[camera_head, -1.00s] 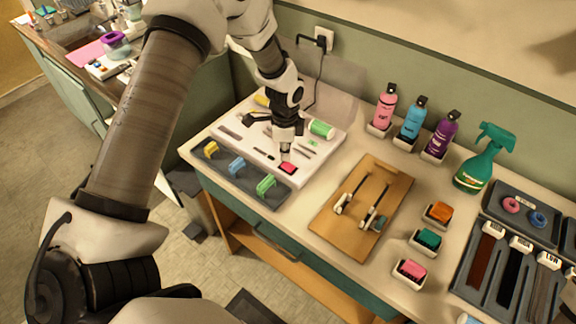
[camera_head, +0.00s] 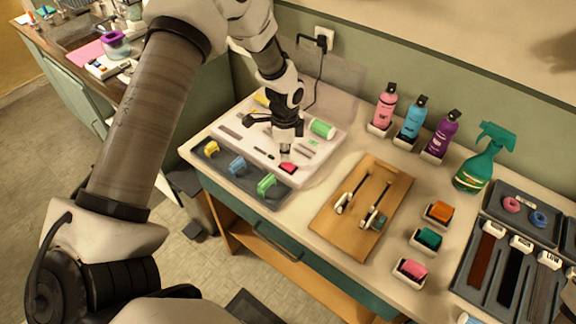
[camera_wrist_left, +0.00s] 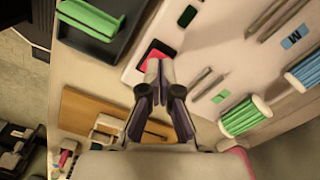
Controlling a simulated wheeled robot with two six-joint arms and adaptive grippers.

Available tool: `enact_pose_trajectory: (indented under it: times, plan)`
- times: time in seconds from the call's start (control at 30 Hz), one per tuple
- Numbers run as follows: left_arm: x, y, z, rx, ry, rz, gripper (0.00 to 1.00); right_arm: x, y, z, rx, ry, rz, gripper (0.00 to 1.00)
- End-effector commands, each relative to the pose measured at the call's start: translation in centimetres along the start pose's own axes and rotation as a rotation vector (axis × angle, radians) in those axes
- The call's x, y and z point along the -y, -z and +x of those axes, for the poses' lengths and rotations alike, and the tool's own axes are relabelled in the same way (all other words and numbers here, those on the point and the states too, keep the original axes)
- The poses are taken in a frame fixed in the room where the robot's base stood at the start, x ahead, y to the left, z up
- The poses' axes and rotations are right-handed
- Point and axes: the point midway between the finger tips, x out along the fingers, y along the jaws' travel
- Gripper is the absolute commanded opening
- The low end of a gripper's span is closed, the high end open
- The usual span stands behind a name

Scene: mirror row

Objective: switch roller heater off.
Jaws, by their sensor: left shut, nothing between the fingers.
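The roller heater (camera_head: 310,168) is a white box at the back left of the counter, with green and yellow rollers and a pinkish-red rocker switch (camera_head: 289,168) near its front right. My left gripper (camera_head: 285,154) is shut and empty, pointing down just above and behind the switch. In the left wrist view the closed fingertips (camera_wrist_left: 159,66) overlap the near side of the red switch (camera_wrist_left: 153,52) in its black frame. I cannot tell which way the rocker is tilted. My right gripper is not in view.
A dark tray with yellow, blue and green clips (camera_head: 237,166) lies along the heater's front. A wooden board (camera_head: 335,222) with metal tools lies to the right. Pink, blue and purple bottles (camera_head: 412,118) stand behind. A black cord runs to the wall socket (camera_head: 324,38).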

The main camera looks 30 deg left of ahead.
Motion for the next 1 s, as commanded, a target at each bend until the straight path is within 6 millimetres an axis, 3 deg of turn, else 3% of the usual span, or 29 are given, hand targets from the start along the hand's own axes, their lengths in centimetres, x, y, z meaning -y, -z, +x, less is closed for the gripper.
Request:
enact_pose_trajectory:
  times: [1.0]
  plan:
    - [0.0, 0.0, 1.6, 0.0, 0.001, 0.0, 0.0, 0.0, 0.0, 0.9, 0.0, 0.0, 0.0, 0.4]
